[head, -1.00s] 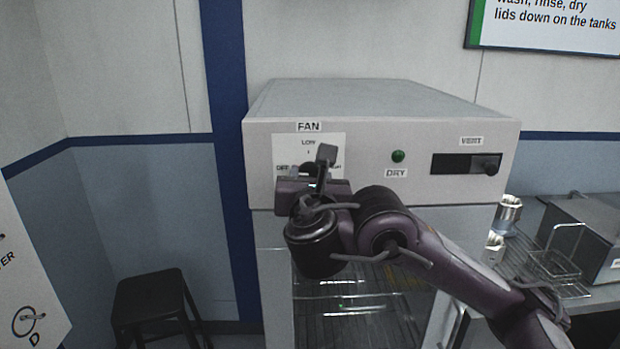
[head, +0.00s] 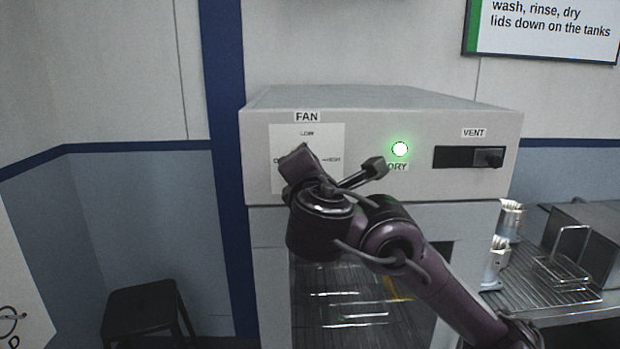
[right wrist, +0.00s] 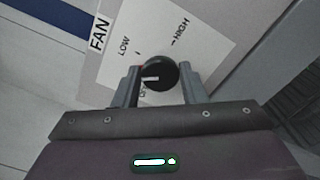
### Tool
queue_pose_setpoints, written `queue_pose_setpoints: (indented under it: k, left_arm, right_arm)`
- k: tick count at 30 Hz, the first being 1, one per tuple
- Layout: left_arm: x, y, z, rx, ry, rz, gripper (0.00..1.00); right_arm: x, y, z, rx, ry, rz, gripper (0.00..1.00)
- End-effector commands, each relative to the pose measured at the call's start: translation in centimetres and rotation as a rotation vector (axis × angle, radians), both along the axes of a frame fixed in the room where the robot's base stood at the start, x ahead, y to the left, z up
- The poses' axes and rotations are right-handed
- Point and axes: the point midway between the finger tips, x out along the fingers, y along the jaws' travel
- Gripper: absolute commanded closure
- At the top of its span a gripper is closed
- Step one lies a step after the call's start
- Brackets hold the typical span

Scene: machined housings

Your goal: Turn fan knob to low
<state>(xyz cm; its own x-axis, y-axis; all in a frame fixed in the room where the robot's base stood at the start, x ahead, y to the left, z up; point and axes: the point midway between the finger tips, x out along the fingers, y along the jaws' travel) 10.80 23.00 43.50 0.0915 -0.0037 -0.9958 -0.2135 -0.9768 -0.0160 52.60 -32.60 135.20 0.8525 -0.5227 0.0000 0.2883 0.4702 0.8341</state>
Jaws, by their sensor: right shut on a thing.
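The fan knob (right wrist: 158,74) is round and black with a white pointer line, and shows in the right wrist view between my right gripper's two fingers. My right gripper (right wrist: 159,84) is shut on it. The pointer lies toward the left of that view, between the partly hidden OFF mark and LOW (right wrist: 124,45). HIGH (right wrist: 181,28) is on the other side. In the head view my right gripper (head: 305,172) is tilted in front of the white dial plate (head: 325,135) and hides the knob. My left gripper is not in view.
The dryer cabinet (head: 430,115) has a lit green DRY lamp (head: 400,149) and a VENT slider (head: 488,157) to the right of the dial. A black stool (head: 145,305) stands at lower left. A wire rack (head: 565,275) and metal parts (head: 511,220) are on the right counter.

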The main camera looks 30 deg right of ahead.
Motion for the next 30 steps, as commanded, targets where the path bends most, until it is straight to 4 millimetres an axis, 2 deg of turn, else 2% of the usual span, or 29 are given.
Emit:
queue_pose_setpoints:
  k: [3,15,30]
  left_arm:
    - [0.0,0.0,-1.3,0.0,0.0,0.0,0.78]
    - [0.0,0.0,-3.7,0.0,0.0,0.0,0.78]
    - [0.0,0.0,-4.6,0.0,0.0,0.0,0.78]
  right_arm:
    - [0.0,0.0,-0.5,0.097,-0.058,0.0,0.85]
    - [0.0,0.0,-0.5,0.367,-0.224,0.0,0.85]
    - [0.0,0.0,-0.4,0.496,-0.302,0.0,0.85]
